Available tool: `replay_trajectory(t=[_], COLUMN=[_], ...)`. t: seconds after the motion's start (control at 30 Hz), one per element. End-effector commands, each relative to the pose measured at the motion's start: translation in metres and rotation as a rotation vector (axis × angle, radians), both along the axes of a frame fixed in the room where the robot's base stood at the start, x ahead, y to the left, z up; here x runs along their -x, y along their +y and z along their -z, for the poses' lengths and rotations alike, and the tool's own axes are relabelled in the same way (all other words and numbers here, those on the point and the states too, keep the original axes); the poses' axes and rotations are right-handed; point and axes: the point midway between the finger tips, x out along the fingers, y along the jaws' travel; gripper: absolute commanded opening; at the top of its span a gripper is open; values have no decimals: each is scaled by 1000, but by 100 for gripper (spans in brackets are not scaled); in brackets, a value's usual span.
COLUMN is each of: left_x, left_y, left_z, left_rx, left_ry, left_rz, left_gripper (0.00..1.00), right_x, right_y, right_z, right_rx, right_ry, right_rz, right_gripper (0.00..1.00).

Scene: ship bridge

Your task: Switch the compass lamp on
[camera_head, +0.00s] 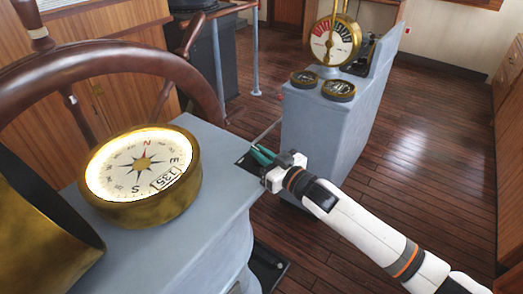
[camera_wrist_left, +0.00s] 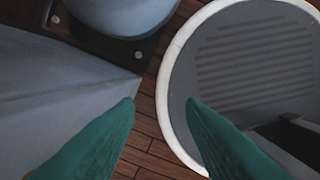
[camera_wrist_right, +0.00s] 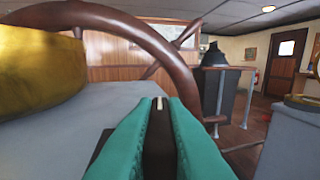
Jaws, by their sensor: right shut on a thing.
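The compass (camera_head: 140,165) is a brass-rimmed dial on the grey binnacle top (camera_head: 215,190); its face glows brightly around the edge. Its brass side also shows in the right wrist view (camera_wrist_right: 40,70). A dark plate (camera_head: 247,160) lies at the right end of the grey top. My right gripper (camera_head: 263,155) is at that plate, its green fingers closed around the small pale lever of the lamp switch (camera_wrist_right: 159,103). The fingers partly hide the plate. My left gripper (camera_wrist_left: 165,105) is open and empty, low beside the grey stand, outside the head view.
The wooden steering wheel (camera_head: 130,60) arches behind the compass. A large brass hood (camera_head: 50,250) stands at the near left. A grey console (camera_head: 330,130) with a brass telegraph dial (camera_head: 335,40) and two small gauges stands behind my right gripper. The plank floor (camera_head: 420,130) at right is clear.

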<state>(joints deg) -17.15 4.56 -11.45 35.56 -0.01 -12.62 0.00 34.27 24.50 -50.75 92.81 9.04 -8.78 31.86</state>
Motion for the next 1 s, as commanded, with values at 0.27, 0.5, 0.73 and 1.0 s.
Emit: replay_trajectory(t=[0.27, 0.5, 0.73, 1.0], left_x=[0, 1, 1, 1], left_y=[1, 1, 1, 1], left_z=[3, 5, 5, 5], left_rx=[-1, -1, -1, -1], left_ry=[1, 1, 1, 1], left_rz=[0, 0, 1, 1], left_gripper=[36, 36, 36, 36], right_x=[1, 1, 0, 0], right_y=[2, 2, 1, 1], right_z=[1, 0, 0, -1], right_rx=[-8, -3, -1, 0], right_ry=[6, 2, -2, -5], right_rz=[199, 298, 333, 336], right_gripper=[0, 0, 0, 0])
